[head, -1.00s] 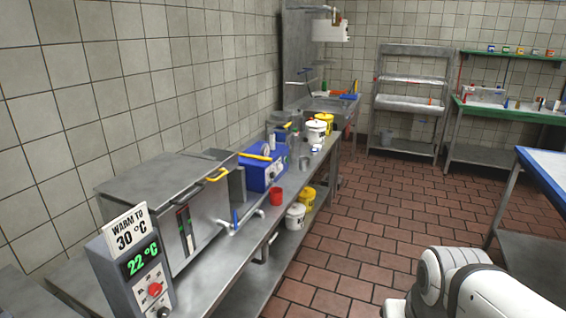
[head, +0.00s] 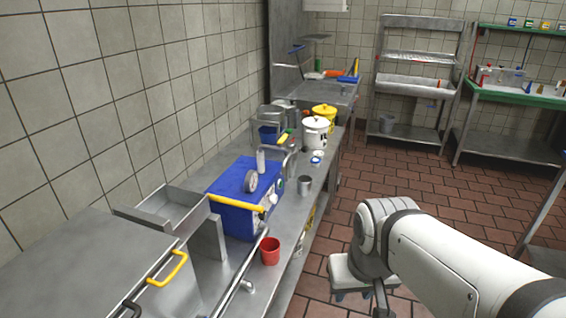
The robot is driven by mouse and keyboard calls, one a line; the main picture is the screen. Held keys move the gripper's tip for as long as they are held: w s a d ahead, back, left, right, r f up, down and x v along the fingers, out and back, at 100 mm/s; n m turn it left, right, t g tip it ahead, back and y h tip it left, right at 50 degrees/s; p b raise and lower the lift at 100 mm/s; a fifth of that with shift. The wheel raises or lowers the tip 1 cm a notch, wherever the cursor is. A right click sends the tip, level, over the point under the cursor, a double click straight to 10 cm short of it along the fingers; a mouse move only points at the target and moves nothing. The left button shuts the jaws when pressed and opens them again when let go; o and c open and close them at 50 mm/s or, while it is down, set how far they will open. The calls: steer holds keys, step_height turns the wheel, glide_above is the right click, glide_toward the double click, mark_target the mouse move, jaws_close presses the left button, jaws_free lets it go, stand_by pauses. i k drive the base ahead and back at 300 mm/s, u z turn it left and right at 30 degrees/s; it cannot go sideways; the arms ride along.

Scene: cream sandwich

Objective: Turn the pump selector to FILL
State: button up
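A blue pump-like box (head: 232,190) stands on the steel bench in the head view, left of centre. No FILL marking can be read. My white arm reaches in from the lower right, over the floor and apart from the bench. The fingers of my gripper do not show.
A red cup (head: 270,251) and a grey metal cup (head: 304,185) stand near the bench's front edge. A steel tank with a yellow handle (head: 167,270) fills the lower left. A white pot (head: 315,134) and yellow pot stand farther back. Tiled floor (head: 420,190) is open right of the bench.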

mark_target(274, 199)
steer(key=z, duration=0.1)
steer(key=i, duration=0.65)
steer(key=z, duration=0.4)
steer(key=k, duration=0.85)
steer(key=z, duration=0.2)
steer(key=i, duration=0.85)
steer(key=u, duration=0.05)
